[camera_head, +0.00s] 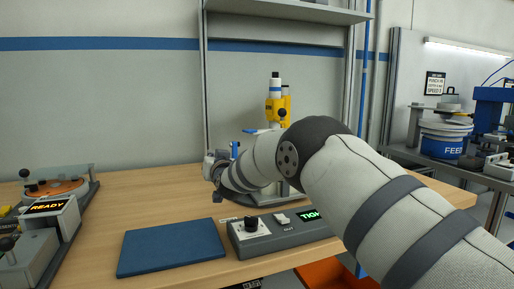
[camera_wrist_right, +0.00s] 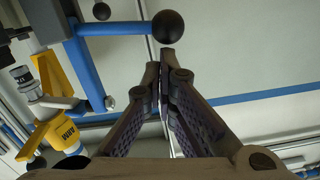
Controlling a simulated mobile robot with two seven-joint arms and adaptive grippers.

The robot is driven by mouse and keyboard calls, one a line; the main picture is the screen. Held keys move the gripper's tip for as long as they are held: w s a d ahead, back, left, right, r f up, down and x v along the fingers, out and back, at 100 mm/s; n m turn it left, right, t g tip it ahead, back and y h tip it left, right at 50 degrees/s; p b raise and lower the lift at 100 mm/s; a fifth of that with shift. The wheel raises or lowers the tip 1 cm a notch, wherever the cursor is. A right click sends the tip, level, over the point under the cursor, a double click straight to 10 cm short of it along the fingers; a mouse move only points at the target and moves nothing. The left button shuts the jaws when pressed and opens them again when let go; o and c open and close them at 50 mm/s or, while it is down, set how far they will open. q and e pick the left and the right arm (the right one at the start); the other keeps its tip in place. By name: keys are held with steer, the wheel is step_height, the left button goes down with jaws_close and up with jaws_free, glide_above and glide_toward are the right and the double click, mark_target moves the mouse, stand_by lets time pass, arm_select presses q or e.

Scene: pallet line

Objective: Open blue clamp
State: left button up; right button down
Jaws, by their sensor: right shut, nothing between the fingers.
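The blue clamp shows in the right wrist view as a blue bar (camera_wrist_right: 108,28) ending in a black ball knob (camera_wrist_right: 168,27). A slanted blue piece (camera_wrist_right: 88,68) joins it at the left. In the head view a short blue part (camera_head: 235,149) stands behind my right gripper (camera_head: 216,172), and my arm hides much of the clamp. In the wrist view the right gripper's fingertips (camera_wrist_right: 164,58) are together and empty. They appear just below the ball knob; I cannot tell whether they touch it. My left gripper is not in view.
A yellow device (camera_head: 278,108) stands behind my arm. A grey control box (camera_head: 268,236) with a knob and green display sits in front, partly hidden. A dark blue mat (camera_head: 171,247) lies left of it. A machine with a READY display (camera_head: 47,206) stands at left. The wooden table (camera_head: 140,195) is clear between.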

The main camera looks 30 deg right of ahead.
step_height(320, 180, up, 6)
steer(key=s+p, duration=0.2)
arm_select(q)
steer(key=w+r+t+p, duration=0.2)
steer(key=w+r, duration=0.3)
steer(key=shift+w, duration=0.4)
arm_select(e)
steer(key=s+a+f, duration=0.1)
steer(key=s, duration=0.7)
steer(key=shift+s+a+f, duration=0.3)
steer(key=shift+f, duration=0.1)
